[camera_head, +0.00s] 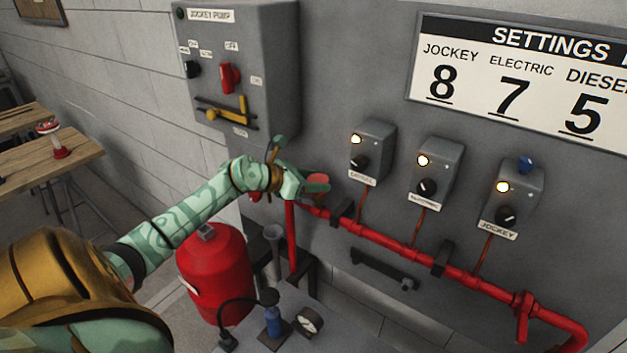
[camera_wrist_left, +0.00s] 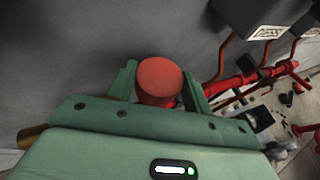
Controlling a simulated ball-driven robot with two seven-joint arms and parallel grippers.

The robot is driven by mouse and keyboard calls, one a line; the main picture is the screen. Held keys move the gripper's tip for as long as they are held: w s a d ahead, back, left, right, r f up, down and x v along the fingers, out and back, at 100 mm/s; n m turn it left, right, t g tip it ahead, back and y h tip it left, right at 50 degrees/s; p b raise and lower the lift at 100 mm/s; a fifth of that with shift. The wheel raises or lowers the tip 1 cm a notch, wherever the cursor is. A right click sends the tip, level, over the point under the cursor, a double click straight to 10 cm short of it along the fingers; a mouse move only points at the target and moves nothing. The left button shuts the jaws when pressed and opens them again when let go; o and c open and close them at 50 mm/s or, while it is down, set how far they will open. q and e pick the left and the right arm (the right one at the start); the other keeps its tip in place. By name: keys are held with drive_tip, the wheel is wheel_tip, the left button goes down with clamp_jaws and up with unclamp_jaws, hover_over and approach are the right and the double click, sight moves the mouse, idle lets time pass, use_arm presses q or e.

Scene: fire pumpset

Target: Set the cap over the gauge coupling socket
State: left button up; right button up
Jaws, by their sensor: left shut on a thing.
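My left gripper (camera_head: 308,183) reaches in from the left in front of the grey wall panel, at the upper left end of the red pipe. It is shut on a red round piece (camera_head: 318,181), which looks like the cap. In the left wrist view the red cap (camera_wrist_left: 160,78) stands between the two green fingers (camera_wrist_left: 161,88), its flat round face toward the camera. I cannot make out the gauge coupling socket. The gripper covers the pipe's end, and I cannot tell whether the cap touches it. My right gripper is not in view.
The red pipe (camera_head: 392,243) runs along the panel below three control boxes (camera_head: 436,170). The jockey pump box (camera_head: 245,60) hangs above the gripper. A red tank (camera_head: 213,268), a blue hand pump (camera_head: 274,322) and a dial gauge (camera_head: 308,320) stand below. A wooden table (camera_head: 45,160) stands far left.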

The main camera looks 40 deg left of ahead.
use_arm(q)
drive_tip(key=o, duration=1.1)
drive_tip(key=v, duration=1.6)
drive_tip(key=shift+s+a+b, duration=0.1)
drive_tip(key=shift+s+b, duration=0.1)
drive_tip(key=shift+b, duration=0.15)
